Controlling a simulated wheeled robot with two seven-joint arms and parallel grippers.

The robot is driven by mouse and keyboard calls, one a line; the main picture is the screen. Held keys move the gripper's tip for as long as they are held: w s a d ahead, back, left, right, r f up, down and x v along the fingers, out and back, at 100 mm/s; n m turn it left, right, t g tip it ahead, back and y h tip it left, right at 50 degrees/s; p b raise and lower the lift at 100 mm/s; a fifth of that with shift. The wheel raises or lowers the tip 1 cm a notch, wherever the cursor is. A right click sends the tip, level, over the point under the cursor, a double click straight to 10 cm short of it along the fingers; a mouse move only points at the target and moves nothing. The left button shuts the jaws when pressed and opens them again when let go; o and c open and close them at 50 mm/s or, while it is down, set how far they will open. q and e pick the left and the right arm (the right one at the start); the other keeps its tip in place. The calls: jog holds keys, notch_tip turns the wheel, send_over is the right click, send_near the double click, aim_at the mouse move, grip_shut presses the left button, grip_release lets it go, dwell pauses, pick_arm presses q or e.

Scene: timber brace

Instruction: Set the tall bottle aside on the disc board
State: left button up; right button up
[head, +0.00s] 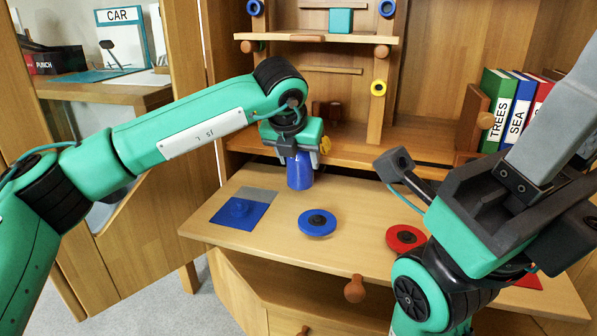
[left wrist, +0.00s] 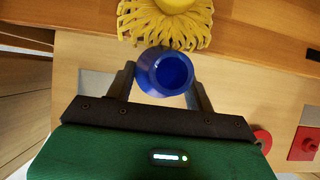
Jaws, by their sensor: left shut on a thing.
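The tall blue bottle (head: 299,172) is upright between the fingers of my left gripper (head: 296,152), which is shut on it above the desk. In the left wrist view, the bottle (left wrist: 165,72) shows its round blue end between both fingers (left wrist: 166,88).
A blue disc (head: 318,222) and a red disc (head: 405,238), each with a dark knob, lie on the desk (head: 275,235). A yellow fringed thing (left wrist: 165,22) shows beyond the bottle. Books (head: 497,105) stand at the right. Clear desk surface lies between the blue board and blue disc.

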pick_arm(q)
jog(key=shift+f, duration=1.1)
jog(key=o, duration=1.1)
jog(key=shift+c, duration=0.2)
jog(key=shift+r, duration=0.15)
